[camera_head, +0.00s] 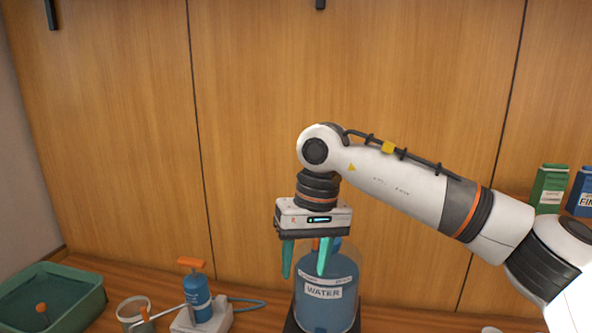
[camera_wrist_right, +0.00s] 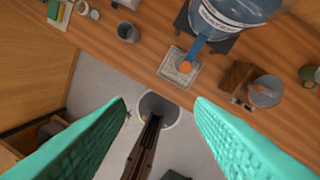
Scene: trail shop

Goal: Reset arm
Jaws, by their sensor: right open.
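My right arm comes in from the right in the head view. Its right gripper (camera_head: 305,272) points down with two teal fingers spread apart and nothing between them. It hangs in front of the upper part of a clear blue water jug (camera_head: 325,305); I cannot tell the exact gap. In the right wrist view the open right gripper (camera_wrist_right: 160,104) frames the floor and the counter's edge. The jug (camera_wrist_right: 240,12) shows at the top there, with a blue spout ending in an orange tip. My left gripper is in neither view.
A green tub (camera_head: 85,290) and a blue pump bottle (camera_head: 197,295) stand left of the jug on the wooden counter. Green (camera_head: 549,188) and blue (camera_head: 582,192) cartons stand at right. The right wrist view shows a pole-filled bin (camera_wrist_right: 172,118) on the floor and a green mug (camera_wrist_right: 308,76).

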